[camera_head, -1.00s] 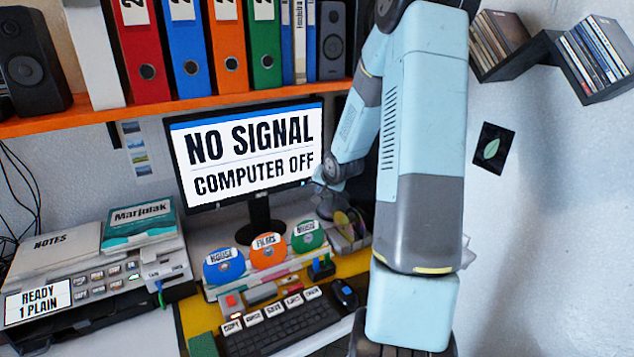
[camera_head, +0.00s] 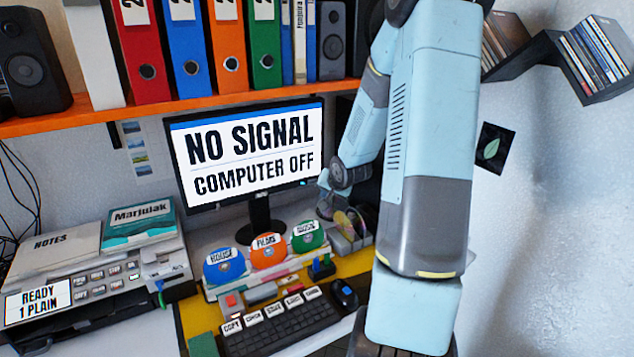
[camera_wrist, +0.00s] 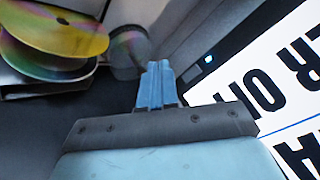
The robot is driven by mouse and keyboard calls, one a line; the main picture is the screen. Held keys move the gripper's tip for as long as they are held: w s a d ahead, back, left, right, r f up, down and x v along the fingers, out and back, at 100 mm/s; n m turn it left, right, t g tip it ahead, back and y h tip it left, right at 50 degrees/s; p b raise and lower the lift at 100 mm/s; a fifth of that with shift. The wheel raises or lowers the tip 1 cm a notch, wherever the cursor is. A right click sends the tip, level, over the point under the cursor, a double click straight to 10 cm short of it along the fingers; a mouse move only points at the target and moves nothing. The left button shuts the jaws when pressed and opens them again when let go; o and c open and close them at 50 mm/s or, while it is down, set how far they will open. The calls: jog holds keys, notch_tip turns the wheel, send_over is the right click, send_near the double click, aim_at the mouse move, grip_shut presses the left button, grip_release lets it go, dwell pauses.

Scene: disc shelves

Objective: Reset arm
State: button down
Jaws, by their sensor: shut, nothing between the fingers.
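My arm stands upright on the right of the head view, in front of the disc shelves' wall. My gripper (camera_wrist: 157,82) shows in the wrist view with its two blue fingers together and nothing between them. It is beside the lower edge of the monitor. The monitor (camera_head: 250,150) reads "NO SIGNAL COMPUTER OFF"; part of its screen also shows in the wrist view (camera_wrist: 270,90).
A keyboard (camera_head: 282,325), mouse (camera_head: 345,294) and printer (camera_head: 95,280) are on the desk. An orange shelf (camera_head: 60,122) holds binders above.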

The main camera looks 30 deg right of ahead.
jog(key=shift+r, duration=0.1)
jog(key=s+a+r+n+g+h, duration=0.1)
jog(key=s+a+r+n, duration=0.1)
jog(key=s+a+r, duration=0.6)
jog(key=s+a+r+n+g+h, duration=0.1)
jog(key=s+a+r+n, duration=0.3)
jog(key=r, duration=0.6)
jog(key=s+a+r+n+y, duration=0.1)
jog(key=s+a+r, duration=0.2)
jog(key=s, duration=0.7)
jog(key=s+a+r+n+g+y, duration=0.1)
jog(key=s+a+r, duration=0.2)
jog(key=s, duration=0.7)
jog(key=shift+a+r+y, duration=0.15)
jog(key=shift+a+y, duration=0.15)
jog(key=shift+a, duration=0.25)
